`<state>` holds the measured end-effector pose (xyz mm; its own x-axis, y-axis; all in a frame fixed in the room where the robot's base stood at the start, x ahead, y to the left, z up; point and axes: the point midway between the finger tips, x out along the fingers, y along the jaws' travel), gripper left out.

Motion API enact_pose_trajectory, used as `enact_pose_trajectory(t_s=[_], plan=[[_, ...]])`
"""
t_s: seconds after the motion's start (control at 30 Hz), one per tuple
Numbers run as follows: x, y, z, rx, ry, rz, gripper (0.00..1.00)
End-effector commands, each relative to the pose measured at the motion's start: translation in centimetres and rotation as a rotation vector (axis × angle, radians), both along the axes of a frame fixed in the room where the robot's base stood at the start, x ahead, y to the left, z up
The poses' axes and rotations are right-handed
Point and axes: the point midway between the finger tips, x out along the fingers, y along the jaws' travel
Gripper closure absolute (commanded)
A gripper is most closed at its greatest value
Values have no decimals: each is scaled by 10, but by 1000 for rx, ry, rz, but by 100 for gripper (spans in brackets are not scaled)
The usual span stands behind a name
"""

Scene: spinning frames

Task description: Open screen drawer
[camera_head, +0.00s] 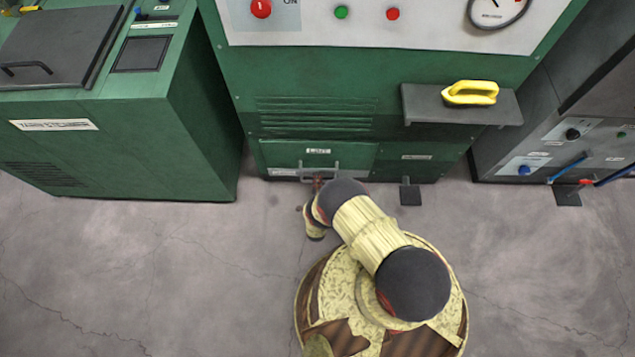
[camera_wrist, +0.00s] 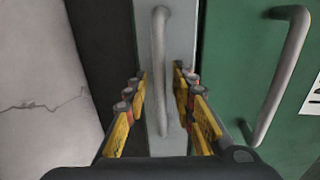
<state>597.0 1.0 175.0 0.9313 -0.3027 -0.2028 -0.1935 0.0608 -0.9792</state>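A light grey drawer front (camera_wrist: 182,35) runs down the middle of the wrist view, with a grey bar handle (camera_wrist: 160,60) along it. My gripper (camera_wrist: 159,88) is open. Its yellow-padded fingers lie on either side of this handle, with a small gap visible on each side. In the head view, the narrow grey drawer front (camera_head: 284,172) sits at the bottom of the green machine (camera_head: 315,75), low near the floor. My arm reaches to it and hides part of it. The drawer looks shut. Its label is too small to read.
A green panel (camera_wrist: 225,60) with another bar handle (camera_wrist: 285,75) adjoins the drawer front. A grey shelf (camera_head: 425,106) holding a yellow-handled object (camera_head: 471,93) juts out at right. A green cabinet (camera_head: 140,140) stands left, a grey machine (camera_head: 545,120) right. The concrete floor (camera_head: 150,260) is clear.

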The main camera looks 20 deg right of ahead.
Motion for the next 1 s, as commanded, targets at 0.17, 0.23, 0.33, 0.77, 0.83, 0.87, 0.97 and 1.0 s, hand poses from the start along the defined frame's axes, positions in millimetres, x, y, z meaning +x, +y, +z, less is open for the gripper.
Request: enact_pose_trajectory(t_s=[0.17,0.23,0.33,0.77,0.83,0.87,0.97,1.0], plan=[[0,0,0,0,0,0,75],[0,0,0,0,0,0,79],[0,0,0,0,0,0,85],[0,0,0,0,1,0,100],[0,0,0,0,1,0,100],[0,0,0,0,1,0,100],[-1,0,0,0,1,0,100],[0,0,0,0,1,0,100]])
